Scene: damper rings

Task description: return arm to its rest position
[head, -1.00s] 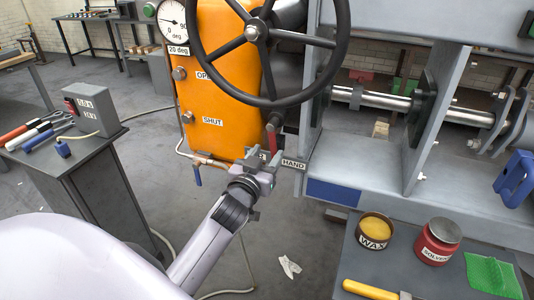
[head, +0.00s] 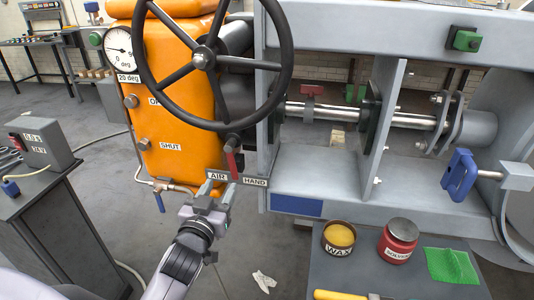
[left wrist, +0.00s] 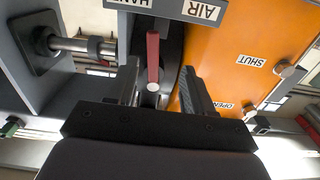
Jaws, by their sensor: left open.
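My left gripper (head: 210,192) is open and empty in the head view, just below and left of the red lever (head: 231,162). The AIR/HAND label plate (head: 238,180) lies just beyond the fingertips. In the left wrist view the two fingers (left wrist: 163,85) stand apart, with the red lever (left wrist: 153,55) showing between them. The lever looks apart from both fingers, and the depth gap is hard to judge. My left arm comes up from the bottom of the head view. My right gripper is not in view.
An orange housing (head: 180,110) with a black handwheel (head: 205,58) stands ahead, beside a grey frame (head: 340,190) with a steel shaft. A bench at lower right holds a wax tin (head: 339,238), a solvent can (head: 398,240) and a green cloth (head: 451,266). A control-box stand (head: 75,230) is at left.

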